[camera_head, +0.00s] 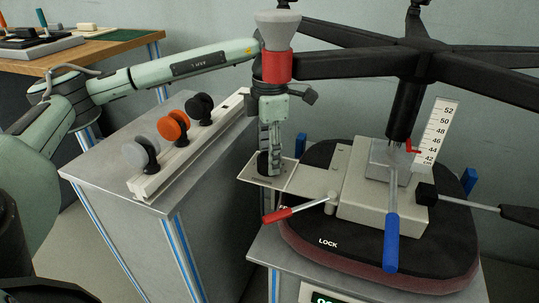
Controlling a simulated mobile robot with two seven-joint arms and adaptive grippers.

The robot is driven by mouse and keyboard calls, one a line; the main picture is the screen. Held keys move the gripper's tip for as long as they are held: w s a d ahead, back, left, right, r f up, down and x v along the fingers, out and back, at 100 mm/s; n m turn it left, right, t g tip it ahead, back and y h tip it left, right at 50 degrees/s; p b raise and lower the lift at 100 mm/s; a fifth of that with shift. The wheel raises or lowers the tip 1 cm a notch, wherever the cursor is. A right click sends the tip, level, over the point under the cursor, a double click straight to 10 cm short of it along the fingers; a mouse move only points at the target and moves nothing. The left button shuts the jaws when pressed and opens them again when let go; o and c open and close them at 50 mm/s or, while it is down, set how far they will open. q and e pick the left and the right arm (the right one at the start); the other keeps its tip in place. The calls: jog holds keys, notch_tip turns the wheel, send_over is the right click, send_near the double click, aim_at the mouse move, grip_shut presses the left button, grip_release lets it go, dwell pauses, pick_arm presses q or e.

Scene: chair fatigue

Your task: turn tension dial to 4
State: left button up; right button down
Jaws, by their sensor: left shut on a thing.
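My left gripper (269,160) points straight down at the left end of a flat metal plate (310,178). It is shut on a dark knob (264,164), which looks like the tension dial. The fingers hide most of this knob, and I cannot read any number or mark on it. The plate runs to a pale metal mechanism box (375,195) on the underside of a black chair seat (340,243). My right gripper is not in view.
A red-handled lever (290,212) lies near the LOCK label. A blue-handled lever (391,238) and a black-ended lever (515,214) stick out. A height scale (435,132) and star base (370,62) stand above. Left, a rack (175,168) holds casters.

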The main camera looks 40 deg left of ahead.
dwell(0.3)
pick_arm(q)
jog(key=o, duration=1.2)
jog(key=shift+c, duration=0.2)
notch_tip(320, 180, up, 12)
